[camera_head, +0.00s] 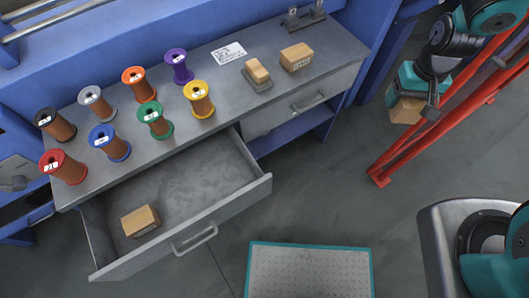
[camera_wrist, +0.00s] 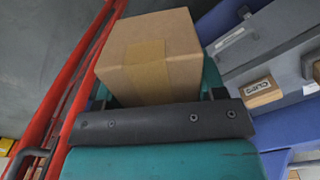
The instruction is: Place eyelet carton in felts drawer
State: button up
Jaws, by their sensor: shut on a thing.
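My gripper (camera_head: 413,92) is shut on a brown cardboard carton (camera_head: 404,110), held in the air to the right of the workbench. In the wrist view the held carton (camera_wrist: 150,65) shows a tape strip and rises above the dark jaw bar. No label on it is readable, so I cannot tell if it is the eyelet carton. A grey drawer (camera_head: 235,198) stands open at the bench's lower left. A smaller carton (camera_head: 140,220) lies inside it near the front left. A second drawer (camera_head: 300,107) at the bench's right is shut. No drawer label is readable.
Several coloured spools, such as the green one (camera_head: 155,120), stand on the grey bench top (camera_head: 222,74). A labelled carton (camera_head: 296,57) and a small block (camera_head: 257,71) are there too. Red rails (camera_head: 437,120) stand right of the bench. A teal-edged plate (camera_head: 310,272) lies on the floor.

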aim_at(213, 193)
jog(key=z, duration=1.55)
jog(key=k, duration=1.8)
jog(key=u, duration=1.5)
jog(key=i, duration=0.45)
jog(key=u, duration=0.1)
